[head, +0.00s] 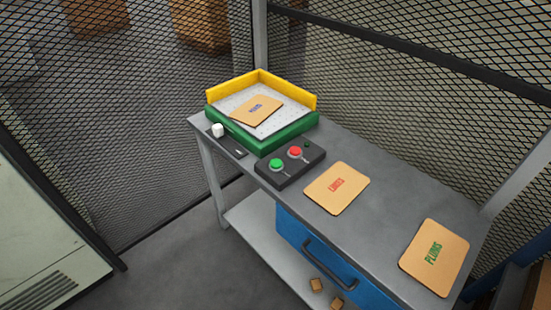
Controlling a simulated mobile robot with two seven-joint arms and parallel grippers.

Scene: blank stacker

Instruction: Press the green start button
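The green start button (277,164) sits on a dark control box (289,168) on the grey table, near its left edge. A red button (295,152) is beside it on the same box. Behind the box stands a green and yellow stacker tray (313,120) with a tan card (256,110) lying on its perforated bed. Neither of my grippers shows in the head view.
The grey table (375,212) has bare surface around the cards. A small white knob (218,130) stands on a dark plate left of the tray. A blue drawer (340,265) is underneath. Mesh fencing (420,90) encloses the back. A pale cabinet (45,240) stands left.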

